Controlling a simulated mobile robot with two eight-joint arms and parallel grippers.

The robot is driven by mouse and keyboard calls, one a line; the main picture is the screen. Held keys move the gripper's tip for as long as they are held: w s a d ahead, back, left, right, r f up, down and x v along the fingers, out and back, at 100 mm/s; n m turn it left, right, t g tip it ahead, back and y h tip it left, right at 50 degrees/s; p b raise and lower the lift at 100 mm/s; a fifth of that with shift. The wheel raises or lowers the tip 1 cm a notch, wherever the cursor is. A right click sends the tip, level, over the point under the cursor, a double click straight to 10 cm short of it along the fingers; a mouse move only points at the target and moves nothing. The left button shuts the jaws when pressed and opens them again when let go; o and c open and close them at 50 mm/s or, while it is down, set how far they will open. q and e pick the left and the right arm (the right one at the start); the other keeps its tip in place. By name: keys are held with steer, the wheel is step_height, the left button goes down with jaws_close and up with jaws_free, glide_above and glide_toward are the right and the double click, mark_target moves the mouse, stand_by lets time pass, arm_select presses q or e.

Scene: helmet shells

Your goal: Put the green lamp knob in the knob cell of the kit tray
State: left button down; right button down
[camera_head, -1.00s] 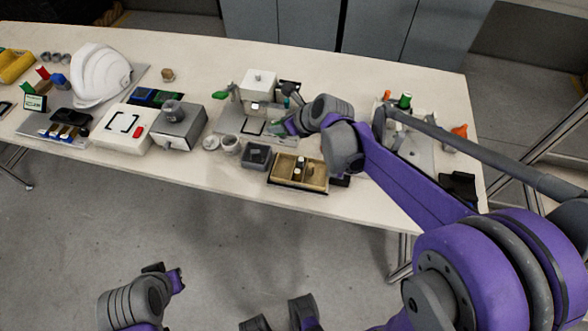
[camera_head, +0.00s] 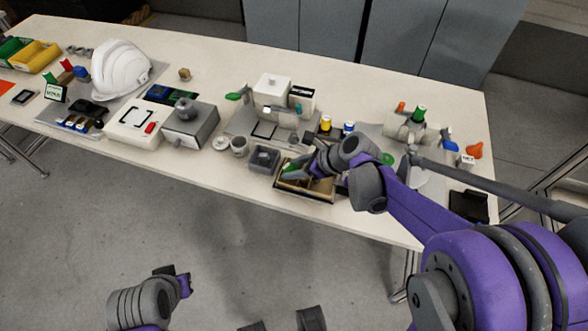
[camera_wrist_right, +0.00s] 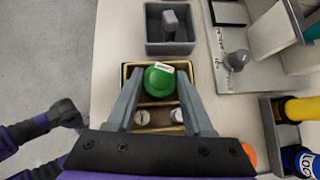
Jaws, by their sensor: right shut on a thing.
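The green lamp knob (camera_wrist_right: 158,82) sits between the fingertips of my right gripper (camera_wrist_right: 159,73). A pale label shows on it. In the head view the right gripper (camera_head: 296,168) is over the wooden kit tray (camera_head: 319,199), and the knob is mostly hidden there. In the wrist view the knob lies over the far compartment of the tray (camera_wrist_right: 126,72); I cannot tell whether it touches the floor. Two small round pale pieces (camera_wrist_right: 142,117) (camera_wrist_right: 177,115) are in the nearer part. My left gripper (camera_head: 182,280) is low, away from the table; its jaws are unclear.
A grey bin (camera_head: 264,158) with a grey piece inside stands just left of the tray. A grey fixture with a white box (camera_head: 272,88) is behind it. Yellow (camera_head: 325,123) and blue (camera_head: 348,128) cylinders are behind the right gripper. The table's front edge is close to the tray.

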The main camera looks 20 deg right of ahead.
steer(key=shift+f, duration=0.25)
steer(key=shift+f, duration=0.2)
steer(key=c, duration=0.6)
jaws_free()
steer(key=shift+r, duration=0.15)
